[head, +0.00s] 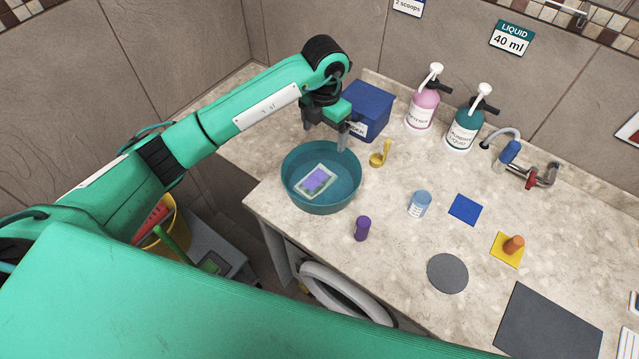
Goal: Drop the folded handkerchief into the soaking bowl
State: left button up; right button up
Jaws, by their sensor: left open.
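The soaking bowl (341,205) is a round teal bowl on the counter, near its left front edge. The folded handkerchief (317,181), white with a purple and green pattern, lies inside the bowl. My left gripper (326,141) is open and empty above the far rim of the bowl, its fingers apart and clear of the handkerchief. My right gripper is not in view.
A blue box (370,108) stands behind the gripper. A yellow scoop (379,156), a purple cylinder (362,228) and a light blue canister (419,204) stand near the bowl. Pink (422,108) and teal (464,130) pump bottles stand at the back. A grey disc (447,273) lies on the right.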

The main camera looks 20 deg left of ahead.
pick_arm(q)
notch_tip(320, 180, up, 6)
jog(key=shift+f+b, duration=0.1)
jog(key=shift+b, duration=0.65)
